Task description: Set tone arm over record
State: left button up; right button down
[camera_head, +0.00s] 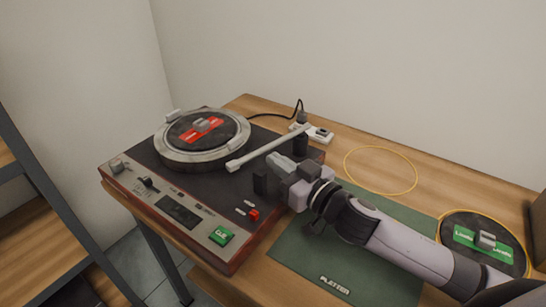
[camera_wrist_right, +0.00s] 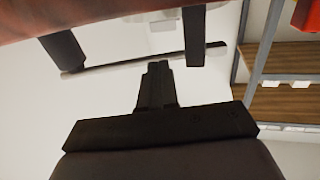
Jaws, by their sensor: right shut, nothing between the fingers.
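The turntable (camera_head: 155,190) stands on the wooden table. A dark record (camera_head: 182,138) with a red label lies on its round platter (camera_head: 205,160). The pale tone arm (camera_head: 262,153) runs from the rear right of the deck toward the front, and its head end lies beside the platter, apart from the record. My right gripper (camera_head: 272,174) is shut and empty, close to the front right side of the tone arm. In the right wrist view the shut fingers (camera_wrist_right: 157,85) point toward a long bar (camera_wrist_right: 125,65), apparently the tone arm. My left gripper is not in view.
A green mat (camera_head: 345,270) lies right of the turntable, under my right arm. A second record (camera_head: 462,220) with a green label lies at the far right. A yellow ring (camera_head: 380,170) marks bare table at the back. A power strip (camera_head: 318,134) with a cable sits behind the deck.

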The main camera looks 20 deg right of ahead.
aim_at(261, 154)
jog(key=shift+x, duration=0.95)
jog(key=shift+a+p+x, duration=0.2)
jog(key=shift+p+x, duration=0.25)
jog(key=shift+x, duration=0.6)
jog(key=shift+w+a, duration=0.25)
jog(key=shift+w, duration=0.1)
jog(key=shift+s, duration=0.1)
